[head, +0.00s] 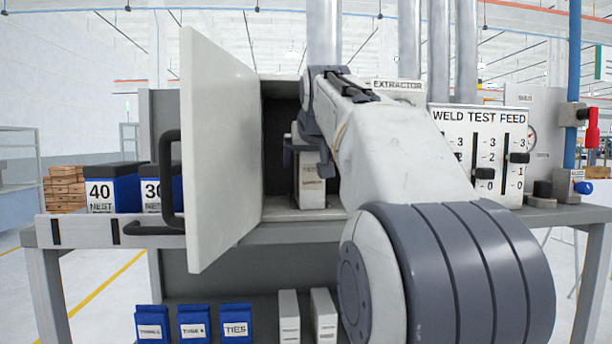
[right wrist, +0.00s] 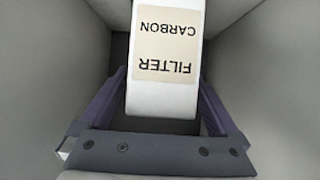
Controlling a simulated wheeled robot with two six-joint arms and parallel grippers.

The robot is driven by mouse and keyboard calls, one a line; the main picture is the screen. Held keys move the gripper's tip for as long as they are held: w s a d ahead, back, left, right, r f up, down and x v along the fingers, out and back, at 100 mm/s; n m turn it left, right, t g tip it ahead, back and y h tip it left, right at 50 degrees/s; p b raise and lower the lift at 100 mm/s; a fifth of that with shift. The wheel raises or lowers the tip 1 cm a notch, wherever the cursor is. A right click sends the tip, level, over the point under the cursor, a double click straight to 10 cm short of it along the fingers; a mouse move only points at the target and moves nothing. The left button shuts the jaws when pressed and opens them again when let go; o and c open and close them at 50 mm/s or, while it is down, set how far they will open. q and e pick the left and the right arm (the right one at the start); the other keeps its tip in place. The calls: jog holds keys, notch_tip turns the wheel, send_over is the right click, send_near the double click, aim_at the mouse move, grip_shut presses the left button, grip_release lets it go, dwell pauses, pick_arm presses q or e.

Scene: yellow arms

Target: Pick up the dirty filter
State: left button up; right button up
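A white upright filter (head: 311,182) stands inside the open extractor cabinet in the head view. In the right wrist view this filter (right wrist: 166,95) shows a beige label reading "CARBON FILTER", upside down. No dirt can be made out on it. My right gripper (right wrist: 162,78) is inside the cabinet, with one finger on each side of the filter. Gaps show beside the filter near the finger bases; whether the fingertips touch it I cannot tell. In the head view my right arm hides part of the cabinet opening. My left gripper is not in view.
The cabinet door (head: 215,150) stands open on the left, its dark handle (head: 168,185) outward. Blue bins (head: 112,192) sit left of it. Two white box-like pieces (head: 289,318) and blue bins (head: 194,322) are below the bench. A weld test panel (head: 480,150) is at right.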

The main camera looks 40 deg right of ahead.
grip_shut()
jog(key=shift+r, duration=0.1)
